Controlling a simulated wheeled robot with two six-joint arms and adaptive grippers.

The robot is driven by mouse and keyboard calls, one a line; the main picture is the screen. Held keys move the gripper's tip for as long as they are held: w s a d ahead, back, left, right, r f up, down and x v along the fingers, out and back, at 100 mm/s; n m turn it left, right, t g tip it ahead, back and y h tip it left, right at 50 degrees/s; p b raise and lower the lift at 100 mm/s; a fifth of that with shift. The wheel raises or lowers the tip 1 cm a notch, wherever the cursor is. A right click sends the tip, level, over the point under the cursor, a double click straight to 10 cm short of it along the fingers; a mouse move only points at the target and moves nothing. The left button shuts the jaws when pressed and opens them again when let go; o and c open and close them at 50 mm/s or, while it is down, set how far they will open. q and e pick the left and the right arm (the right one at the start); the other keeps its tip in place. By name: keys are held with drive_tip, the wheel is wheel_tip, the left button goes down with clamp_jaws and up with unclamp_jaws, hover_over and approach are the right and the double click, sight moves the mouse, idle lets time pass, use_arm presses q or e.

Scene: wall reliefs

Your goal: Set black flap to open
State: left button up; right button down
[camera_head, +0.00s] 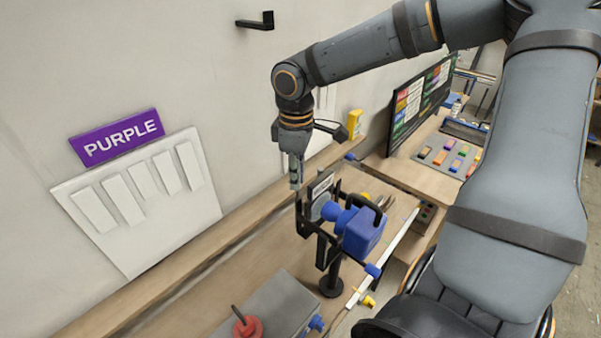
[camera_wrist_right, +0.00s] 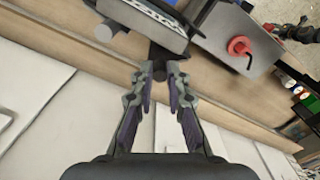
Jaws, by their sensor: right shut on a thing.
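A black stand on the bench holds a black bracket with a blue, camera-like device (camera_head: 362,232) on it. A black flap (camera_head: 301,216) stands upright at the device's left side, near its blue front. My right gripper (camera_head: 296,184) points down at the top of this flap. In the right wrist view, the two fingertips (camera_wrist_right: 161,72) close around a dark end of the black flap (camera_wrist_right: 158,56). How far the flap is turned is hard to tell. My left gripper is not in view.
A grey box with a red knob (camera_head: 247,326) sits on the bench at the front. A purple sign (camera_head: 116,137) and a white slatted panel (camera_head: 137,197) are on the wall. A dark screen (camera_head: 421,103) and a tray of coloured blocks (camera_head: 450,157) stand farther back.

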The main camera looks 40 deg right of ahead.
drive_tip(key=shift+w+a+n, duration=0.15)
drive_tip(key=shift+a+n, duration=0.1)
drive_tip(key=shift+n, duration=0.8)
drive_tip(key=shift+w+a+n, duration=0.2)
drive_tip(key=shift+a+n, duration=0.05)
drive_tip(key=shift+n, duration=0.75)
drive_tip(key=shift+w+a+n, duration=0.15)
drive_tip(key=shift+a+n, duration=0.1)
drive_tip(key=shift+n, duration=0.8)
drive_tip(key=c, duration=1.3)
unclamp_jaws()
